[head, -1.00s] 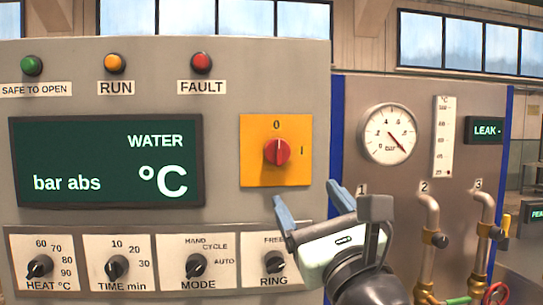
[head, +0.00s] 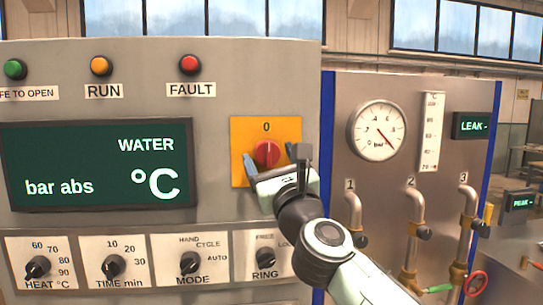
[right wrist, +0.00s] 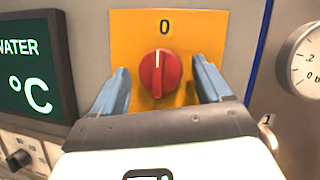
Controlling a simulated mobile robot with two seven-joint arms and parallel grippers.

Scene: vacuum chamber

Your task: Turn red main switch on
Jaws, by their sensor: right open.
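The red main switch (head: 267,153) is a round red knob on a yellow plate (head: 238,138) on the grey panel. In the right wrist view the knob (right wrist: 161,75) has its white mark upright, pointing to the 0 above it. My right gripper (head: 272,160) is open at the switch, covering the plate's lower right and the "I" mark in the head view. In the right wrist view its two blue fingers (right wrist: 161,85) stand left and right of the knob, with a gap on each side. My left gripper is not in view.
A dark display (head: 95,165) is left of the switch. Selector knobs, including RING (head: 265,256), line the panel below. Green, amber and red lamps (head: 190,64) sit above. A gauge (head: 377,131) and pipes with valves are on the right panel.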

